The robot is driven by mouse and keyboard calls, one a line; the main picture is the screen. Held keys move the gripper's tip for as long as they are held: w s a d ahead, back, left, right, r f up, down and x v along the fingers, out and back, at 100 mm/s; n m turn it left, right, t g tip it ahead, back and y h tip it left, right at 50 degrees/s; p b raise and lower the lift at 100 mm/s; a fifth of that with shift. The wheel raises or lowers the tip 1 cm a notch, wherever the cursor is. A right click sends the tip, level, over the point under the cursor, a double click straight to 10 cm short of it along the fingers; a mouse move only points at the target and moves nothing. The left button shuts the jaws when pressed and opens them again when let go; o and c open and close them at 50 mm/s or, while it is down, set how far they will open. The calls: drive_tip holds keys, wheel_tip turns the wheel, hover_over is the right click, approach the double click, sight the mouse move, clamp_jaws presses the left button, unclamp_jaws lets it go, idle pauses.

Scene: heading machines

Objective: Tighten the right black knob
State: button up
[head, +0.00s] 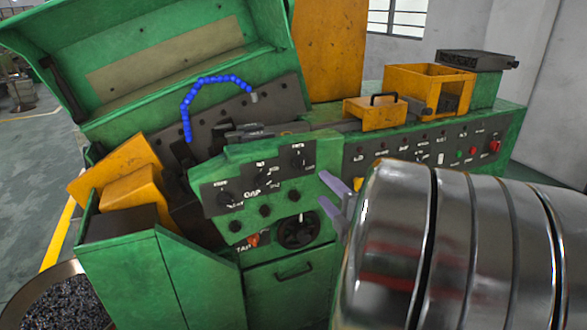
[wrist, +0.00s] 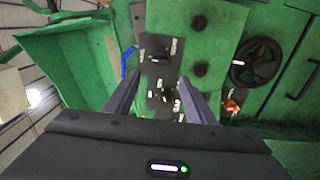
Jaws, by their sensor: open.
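The right black knob (head: 297,157) sits at the upper right of the dark plate on the green control panel. In the wrist view the same knob (wrist: 160,56) is ahead, just beyond the fingertips and roughly between their lines. My gripper (head: 323,187) is open and empty, to the right of the panel in the head view. Its two fingers also show in the wrist view (wrist: 160,79), apart, with nothing between them but the panel behind. The middle black knob (head: 261,170) and the left black knob (head: 225,198) are on the same plate.
Small black knobs (head: 265,210) sit below the plate. A black handwheel (head: 298,231) and an orange-red switch (head: 253,240) are lower down. A blue hose (head: 185,104) curves above the panel. A yellow box (head: 427,78) stands on the machine at right.

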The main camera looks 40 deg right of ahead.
sight(303, 167)
drive_tip(key=shift+w, duration=0.1)
drive_tip(key=x, duration=1.3)
drive_tip(key=shift+w+d, duration=0.15)
drive_tip(key=shift+w, duration=0.1)
